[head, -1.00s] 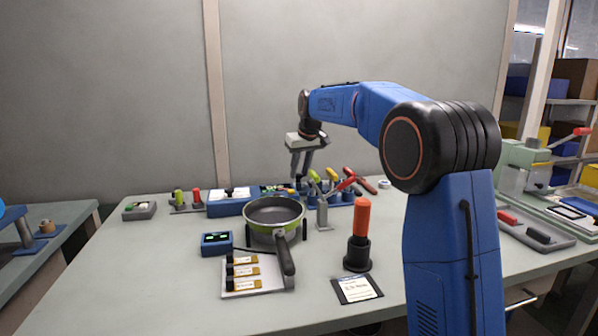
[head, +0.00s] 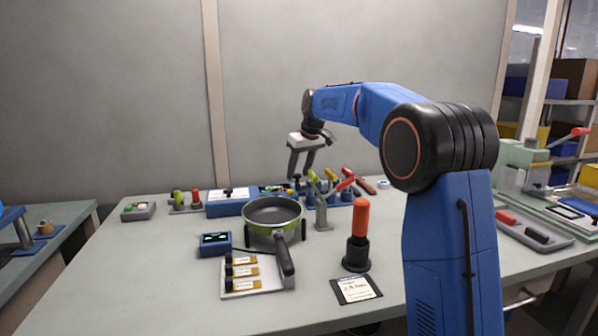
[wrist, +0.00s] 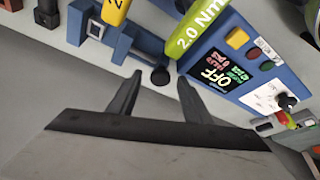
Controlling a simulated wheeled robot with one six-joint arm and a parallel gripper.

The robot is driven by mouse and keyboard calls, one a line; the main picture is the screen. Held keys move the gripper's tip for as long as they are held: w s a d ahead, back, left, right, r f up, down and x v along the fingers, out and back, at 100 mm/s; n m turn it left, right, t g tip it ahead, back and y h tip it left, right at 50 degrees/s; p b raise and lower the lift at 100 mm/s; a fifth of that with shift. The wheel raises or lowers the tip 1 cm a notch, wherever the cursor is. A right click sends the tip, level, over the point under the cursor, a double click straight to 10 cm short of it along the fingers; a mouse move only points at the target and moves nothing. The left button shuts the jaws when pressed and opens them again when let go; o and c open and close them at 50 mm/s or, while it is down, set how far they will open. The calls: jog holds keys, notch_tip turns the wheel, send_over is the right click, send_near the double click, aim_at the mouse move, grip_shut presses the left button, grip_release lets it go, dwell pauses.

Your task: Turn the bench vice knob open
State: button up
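The bench vice is the blue block with a pale jaw gap (wrist: 112,38) in the wrist view. Its black round knob (wrist: 160,75) sits at the end of a short rod on its right side. My gripper (wrist: 160,79) is open and empty, with one fingertip to each side of the knob in the picture. Neither finger visibly touches the knob, and I cannot tell how far below the tips it lies. In the head view my gripper (head: 300,177) points down over the back of the bench, and the vice is too small to make out clearly there.
A green 2.0 Nm handle (wrist: 199,28) and a blue control box (wrist: 245,60) with an OFF screen lie close to the right finger. A yellow handle (wrist: 115,12) is above the vice. In the head view a pan (head: 272,212) stands in front; the bench's left front is clear.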

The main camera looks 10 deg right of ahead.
jog(key=v, duration=1.7)
jog(key=shift+s+r, duration=0.15)
jog(key=shift+d, duration=0.1)
